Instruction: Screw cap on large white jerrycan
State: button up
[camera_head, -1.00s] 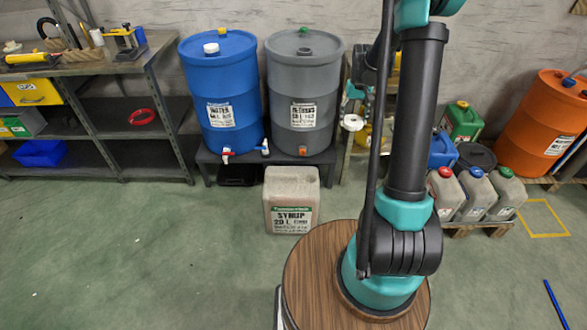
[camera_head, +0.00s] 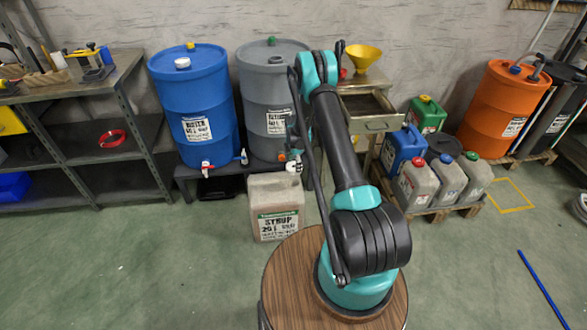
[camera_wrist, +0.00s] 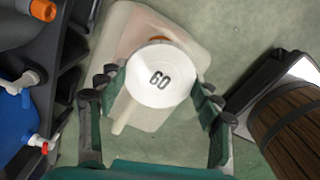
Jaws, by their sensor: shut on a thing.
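The large jerrycan (camera_head: 275,205) stands on the floor, pale grey-white, with a green and white SYRUP label on its front. It also shows below my gripper in the wrist view (camera_wrist: 135,30). My gripper (camera_wrist: 159,82) is shut on a round white cap (camera_wrist: 162,72) marked 60. In the head view the small white cap (camera_head: 293,167) shows above the jerrycan's right upper part, with the gripper partly hidden by my arm. An orange-brown bit of the jerrycan's mouth (camera_wrist: 159,39) shows past the cap's edge. The cap looks apart from the mouth; the exact gap cannot be told.
The blue drum (camera_head: 193,105) and grey drum (camera_head: 267,95) stand on a low bench behind the jerrycan, their taps near its back. Small jerrycans (camera_head: 417,185) sit on a pallet to the right. Floor to the left is clear.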

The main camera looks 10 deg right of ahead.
notch_tip(320, 180, down, 2)
jog(key=shift+a+f+n, duration=0.1)
jog(key=shift+a+n, duration=0.05)
jog(key=shift+n, duration=0.35)
jog(key=shift+f, duration=2.95)
jog(key=shift+f, duration=1.2)
dwell(1.0)
jog(key=o, duration=1.4)
jog(key=shift+c, duration=0.2)
